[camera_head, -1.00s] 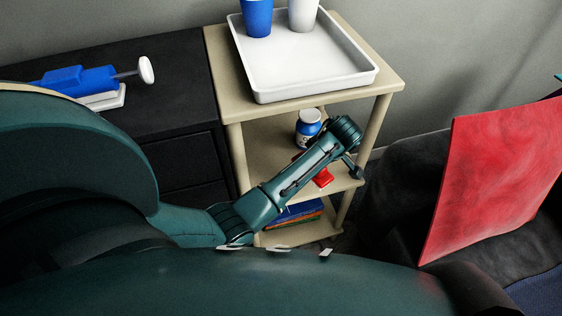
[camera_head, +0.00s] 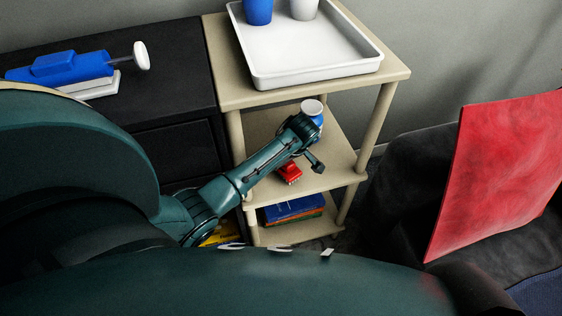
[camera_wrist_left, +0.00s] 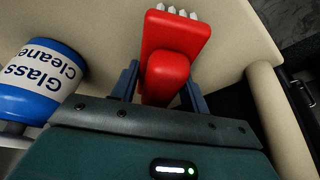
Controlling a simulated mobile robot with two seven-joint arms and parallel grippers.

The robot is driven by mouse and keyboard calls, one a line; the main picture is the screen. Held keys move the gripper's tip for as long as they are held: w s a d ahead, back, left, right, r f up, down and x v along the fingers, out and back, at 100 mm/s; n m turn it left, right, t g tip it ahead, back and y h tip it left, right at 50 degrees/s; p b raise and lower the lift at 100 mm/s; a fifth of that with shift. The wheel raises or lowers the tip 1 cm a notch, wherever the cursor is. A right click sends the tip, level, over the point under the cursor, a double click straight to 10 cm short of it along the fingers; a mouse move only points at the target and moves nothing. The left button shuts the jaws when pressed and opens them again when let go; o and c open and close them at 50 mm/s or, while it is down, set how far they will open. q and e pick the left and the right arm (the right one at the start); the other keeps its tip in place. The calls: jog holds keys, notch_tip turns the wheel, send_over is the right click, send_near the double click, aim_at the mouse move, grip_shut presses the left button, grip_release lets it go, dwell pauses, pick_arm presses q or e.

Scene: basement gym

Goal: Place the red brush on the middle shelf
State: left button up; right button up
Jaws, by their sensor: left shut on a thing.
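The red brush (camera_head: 290,173) is at the middle shelf (camera_head: 335,165) of the beige shelf unit, below my left arm. In the left wrist view the red brush (camera_wrist_left: 178,35) lies between the blue fingers of my left gripper (camera_wrist_left: 163,88), which is shut on its rounded handle end. Pale bristles show at the brush's far end. I cannot tell whether the brush touches the shelf. My right gripper is not in view.
A blue-and-white glass cleaner container (camera_wrist_left: 38,80) stands on the middle shelf, close left of the gripper in the wrist view. A white tray (camera_head: 310,80) with cups is on top. Books (camera_head: 293,210) lie below. A shelf post (camera_wrist_left: 280,115) is at right.

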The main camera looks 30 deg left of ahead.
pick_arm(q)
jog(key=shift+a+f, duration=0.1)
jog(key=shift+a, duration=0.05)
jog(key=shift+f, duration=0.1)
jog(key=o, duration=0.9)
